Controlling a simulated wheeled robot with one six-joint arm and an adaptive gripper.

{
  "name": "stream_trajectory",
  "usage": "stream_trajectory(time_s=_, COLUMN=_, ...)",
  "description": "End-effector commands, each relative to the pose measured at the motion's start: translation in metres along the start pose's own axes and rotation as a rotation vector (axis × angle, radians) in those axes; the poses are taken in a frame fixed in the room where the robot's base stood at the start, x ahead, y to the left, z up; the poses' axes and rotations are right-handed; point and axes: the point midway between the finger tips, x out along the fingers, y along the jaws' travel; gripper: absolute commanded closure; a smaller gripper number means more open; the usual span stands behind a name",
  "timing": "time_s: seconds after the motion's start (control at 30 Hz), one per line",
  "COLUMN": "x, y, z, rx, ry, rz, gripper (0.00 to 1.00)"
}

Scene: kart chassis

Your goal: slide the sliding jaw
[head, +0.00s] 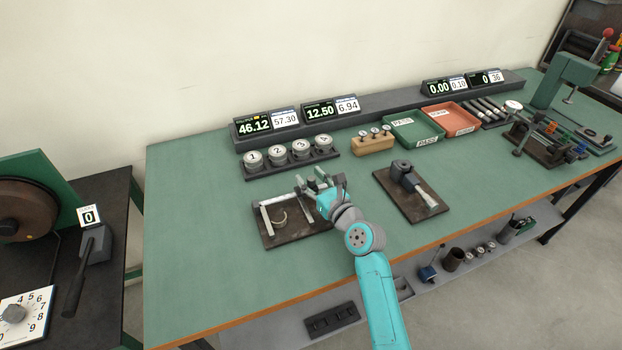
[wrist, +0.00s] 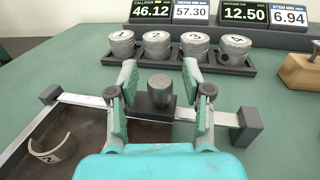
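The sliding jaw's dark grey block with a round knob (wrist: 160,90) sits on the caliper's pale beam (wrist: 186,114) in the wrist view. My gripper (wrist: 158,76) is open, with one finger on each side of the knob and a visible gap on both sides. In the head view my gripper (head: 317,181) is at the right part of the caliper beam (head: 278,198) and hides most of the sliding jaw. The caliper lies over a dark base plate (head: 287,241). The caliper display (head: 254,126) reads 46.12.
A curved ring piece (head: 279,218) lies on the plate below the beam. Several numbered pistons (head: 277,153) stand in a rack just behind. A micrometer on a board (head: 413,186) is to the right. The green bench top (head: 205,220) is clear to the left.

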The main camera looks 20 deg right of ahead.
Motion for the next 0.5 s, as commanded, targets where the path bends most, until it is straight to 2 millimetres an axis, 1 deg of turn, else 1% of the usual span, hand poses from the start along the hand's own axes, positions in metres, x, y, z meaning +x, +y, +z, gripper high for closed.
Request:
stream_trajectory(time_s=0.17, x=-0.004, y=0.000, z=-0.001, rx=0.000, ry=0.001, rz=0.000, gripper=0.51)
stream_trajectory(time_s=0.27, x=-0.013, y=0.000, z=-0.001, rx=0.001, ry=0.002, rz=-0.001, gripper=0.51)
stream_trajectory(time_s=0.37, x=-0.030, y=0.000, z=-0.001, rx=0.002, ry=0.001, rz=-0.002, gripper=0.51)
stream_trajectory(time_s=0.5, x=-0.059, y=0.000, z=-0.001, rx=0.001, ry=0.001, rz=-0.002, gripper=0.51)
